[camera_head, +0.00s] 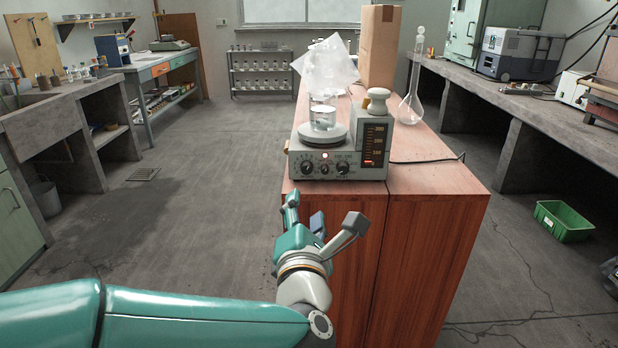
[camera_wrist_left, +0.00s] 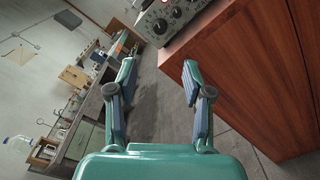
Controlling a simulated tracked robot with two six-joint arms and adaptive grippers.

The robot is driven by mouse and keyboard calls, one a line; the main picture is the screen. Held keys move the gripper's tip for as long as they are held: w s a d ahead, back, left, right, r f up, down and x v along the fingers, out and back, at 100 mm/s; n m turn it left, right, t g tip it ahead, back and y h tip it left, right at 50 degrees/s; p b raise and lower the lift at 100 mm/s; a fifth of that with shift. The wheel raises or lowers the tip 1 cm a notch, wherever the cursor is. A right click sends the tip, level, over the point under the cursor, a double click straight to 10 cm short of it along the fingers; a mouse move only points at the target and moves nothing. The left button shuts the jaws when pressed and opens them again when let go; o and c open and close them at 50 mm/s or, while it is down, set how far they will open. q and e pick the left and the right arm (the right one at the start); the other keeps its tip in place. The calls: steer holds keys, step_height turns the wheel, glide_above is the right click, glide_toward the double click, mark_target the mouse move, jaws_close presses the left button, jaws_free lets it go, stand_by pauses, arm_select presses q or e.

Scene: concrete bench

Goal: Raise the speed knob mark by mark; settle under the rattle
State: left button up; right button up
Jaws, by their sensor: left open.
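A grey stirrer unit (camera_head: 335,155) stands near the front end of the red-brown wooden bench. Its front face carries a left knob (camera_head: 307,167), a middle knob (camera_head: 325,169) and a right knob (camera_head: 343,168); which one sets speed is too small to read. A dark scale panel (camera_head: 374,147) shows a red light low down. A glass beaker (camera_head: 323,118) sits on the round plate. My left gripper (camera_head: 318,212) is open and empty, in front of and below the unit, touching no knob. In the left wrist view the open fingers (camera_wrist_left: 158,76) show, with the unit's panel (camera_wrist_left: 168,18) at the top edge.
A crumpled clear sheet (camera_head: 326,68) rises behind the beaker. A pale knobbed piece (camera_head: 377,101) tops the scale panel. A cardboard box (camera_head: 380,48) and a long-necked flask (camera_head: 412,95) stand farther back. A cable runs right across the bench top.

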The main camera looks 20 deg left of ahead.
mark_target(307, 171)
arm_select(q)
steer(key=x, duration=1.3)
steer(key=shift+w+f+p, duration=0.1)
steer(key=shift+w+p, duration=0.2)
steer(key=shift+w, duration=0.05)
jaws_close()
